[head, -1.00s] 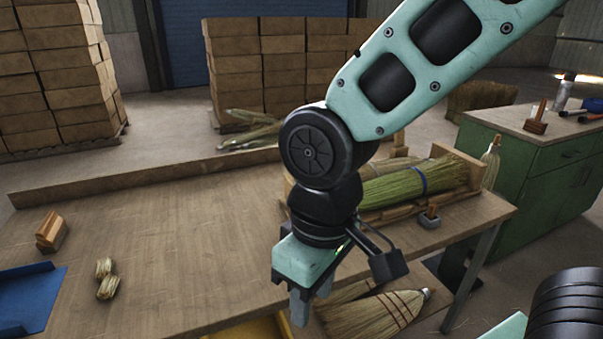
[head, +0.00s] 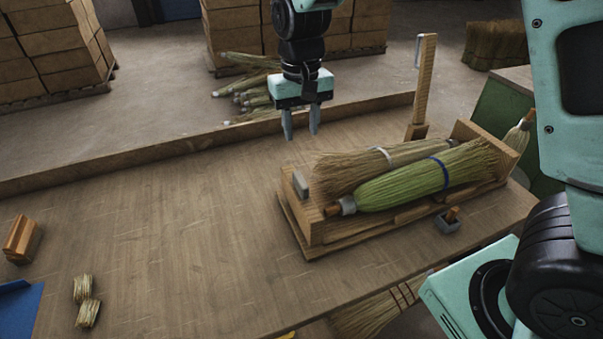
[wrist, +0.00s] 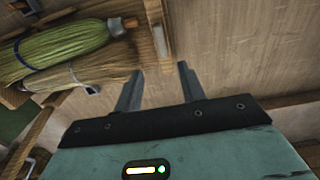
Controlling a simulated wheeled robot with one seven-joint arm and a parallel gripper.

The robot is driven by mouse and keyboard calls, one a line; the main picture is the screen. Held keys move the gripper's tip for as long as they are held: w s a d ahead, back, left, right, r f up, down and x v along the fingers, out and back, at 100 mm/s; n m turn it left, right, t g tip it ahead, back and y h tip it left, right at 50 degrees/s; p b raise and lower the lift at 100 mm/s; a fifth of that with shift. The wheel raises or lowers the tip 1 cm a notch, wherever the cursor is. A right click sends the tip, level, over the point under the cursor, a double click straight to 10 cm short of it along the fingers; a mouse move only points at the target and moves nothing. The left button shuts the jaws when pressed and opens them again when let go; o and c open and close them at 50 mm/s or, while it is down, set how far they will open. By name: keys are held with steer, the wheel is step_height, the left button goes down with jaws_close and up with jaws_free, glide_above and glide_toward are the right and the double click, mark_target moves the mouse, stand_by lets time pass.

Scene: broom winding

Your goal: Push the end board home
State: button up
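The wooden cradle (head: 345,243) stands on the workbench with two brooms lying side by side in it. One is green with a blue band (head: 420,180); the other is tan with a pale band (head: 345,170). An upright end board (head: 306,212) with a grey metal plate closes the cradle's left end, close to the green broom's handle stub; I cannot tell whether it is fully seated. The end board also shows in the wrist view (wrist: 157,25). My gripper (head: 301,134) is open and empty, above the bench behind and apart from the end board. Its fingers point down.
A wooden post (head: 424,85) stands behind the cradle. A low ledge (head: 180,150) runs along the bench's back.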

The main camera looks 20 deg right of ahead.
mark_target(301, 180)
step_height(301, 180, down, 16)
steer(key=shift+s+f+p, duration=0.1)
steer(key=shift+p, duration=1.05)
